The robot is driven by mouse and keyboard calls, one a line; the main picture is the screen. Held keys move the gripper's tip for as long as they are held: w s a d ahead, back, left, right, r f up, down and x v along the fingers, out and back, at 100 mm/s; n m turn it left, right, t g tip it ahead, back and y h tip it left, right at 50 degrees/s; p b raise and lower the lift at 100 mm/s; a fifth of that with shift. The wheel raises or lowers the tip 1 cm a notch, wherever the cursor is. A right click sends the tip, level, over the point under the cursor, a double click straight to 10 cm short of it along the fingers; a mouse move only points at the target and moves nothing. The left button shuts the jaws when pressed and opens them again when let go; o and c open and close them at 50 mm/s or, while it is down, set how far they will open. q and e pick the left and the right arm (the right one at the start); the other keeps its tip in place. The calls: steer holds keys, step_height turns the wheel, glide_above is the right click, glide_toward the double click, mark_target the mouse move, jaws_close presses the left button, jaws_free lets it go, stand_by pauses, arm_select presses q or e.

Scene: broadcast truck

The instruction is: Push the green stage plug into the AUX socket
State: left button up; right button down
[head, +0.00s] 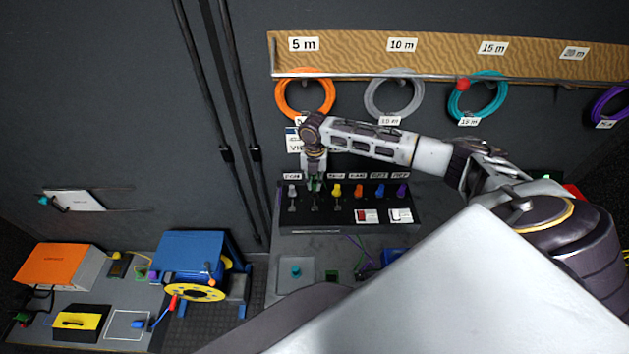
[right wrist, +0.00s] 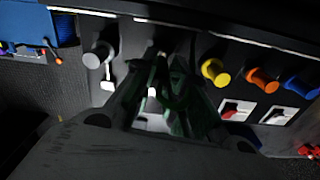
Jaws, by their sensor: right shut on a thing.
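My right gripper (head: 314,181) reaches down to the dark socket panel (head: 345,218) and is shut on the green stage plug. In the right wrist view the fingers (right wrist: 172,100) close around the dark green plug (right wrist: 180,88), with the panel face just beyond. The plug is at the column between the grey plug (head: 292,191) and the yellow plug (head: 336,190). The fingers hide that socket and its label, so I cannot read AUX there or tell how deep the plug sits. My left gripper is not in view.
Orange (head: 358,190), blue (head: 380,191) and purple (head: 401,190) plugs stand to the right on the panel. Coiled cables hang on the rack (head: 440,55) above. A blue cable reel stand (head: 190,250) is at left.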

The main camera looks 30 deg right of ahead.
mark_target(314, 180)
steer(key=shift+f+b, duration=0.45)
steer(key=shift+f, duration=0.85)
stand_by(0.7)
steer(key=c, duration=1.3)
jaws_free()
steer(key=shift+c, duration=0.2)
steer(key=shift+r, duration=3.75)
steer(key=shift+a, duration=0.1)
